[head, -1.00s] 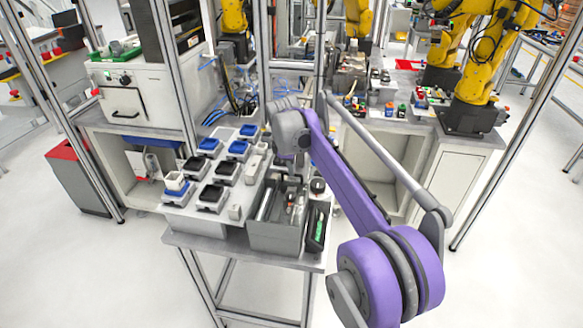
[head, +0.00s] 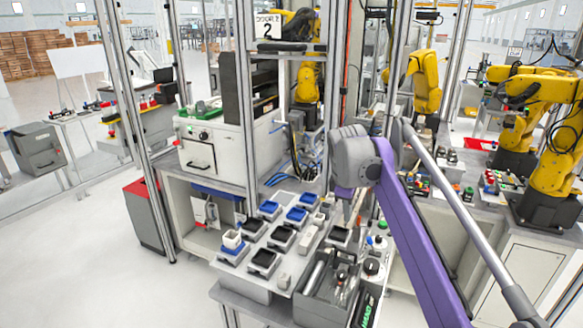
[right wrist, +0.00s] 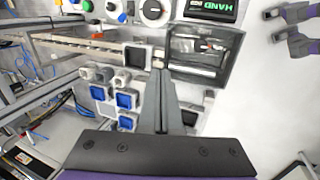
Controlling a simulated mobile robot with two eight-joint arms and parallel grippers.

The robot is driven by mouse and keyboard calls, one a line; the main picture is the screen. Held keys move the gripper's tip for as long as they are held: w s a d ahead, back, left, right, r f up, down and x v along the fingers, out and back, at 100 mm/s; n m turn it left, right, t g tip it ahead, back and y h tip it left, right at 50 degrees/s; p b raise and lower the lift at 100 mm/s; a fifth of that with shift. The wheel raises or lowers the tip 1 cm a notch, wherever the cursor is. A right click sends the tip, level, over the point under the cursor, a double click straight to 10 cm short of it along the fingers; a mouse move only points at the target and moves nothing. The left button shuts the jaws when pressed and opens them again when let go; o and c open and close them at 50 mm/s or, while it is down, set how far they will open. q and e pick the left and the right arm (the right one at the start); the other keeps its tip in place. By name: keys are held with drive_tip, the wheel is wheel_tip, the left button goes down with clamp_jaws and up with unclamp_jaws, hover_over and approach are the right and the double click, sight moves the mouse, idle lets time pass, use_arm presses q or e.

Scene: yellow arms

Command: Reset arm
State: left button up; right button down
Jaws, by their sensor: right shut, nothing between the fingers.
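My right arm, purple with grey joints, reaches over the bench from the lower right in the head view. My right gripper (head: 346,208) points down over the tray area, partly hidden behind my wrist. In the right wrist view its two grey fingers (right wrist: 160,98) are together, with nothing between them. They are above the bench, near the grey bin (right wrist: 202,52); contact cannot be told. My left gripper does not show in the head view. Some grey and purple parts of mine show at the upper right of the right wrist view.
Blue and black trays (head: 263,262) stand in rows on the bench. An open grey bin (head: 322,284) holds tools. A white machine (head: 203,150) stands at the left. Metal posts (head: 245,85) rise around the bench. Yellow arms (head: 560,160) stand at the right. Floor at the left is open.

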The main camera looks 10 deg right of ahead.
drive_tip(key=s+a+f+m+t, duration=0.1)
drive_tip(key=s+a+f+m, duration=0.1)
drive_tip(key=s+f, duration=0.5)
drive_tip(key=s+a+f+m+t+y, duration=0.1)
drive_tip(key=s+f+m, duration=0.4)
drive_tip(key=s, duration=0.8)
drive_tip(key=s+a+f+m+t+y, duration=0.1)
drive_tip(key=s+a+f+m, duration=0.3)
drive_tip(key=s+f, duration=0.4)
drive_tip(key=s, duration=0.2)
drive_tip(key=shift+s+f, duration=0.35)
drive_tip(key=c, duration=1.6)
unclamp_jaws()
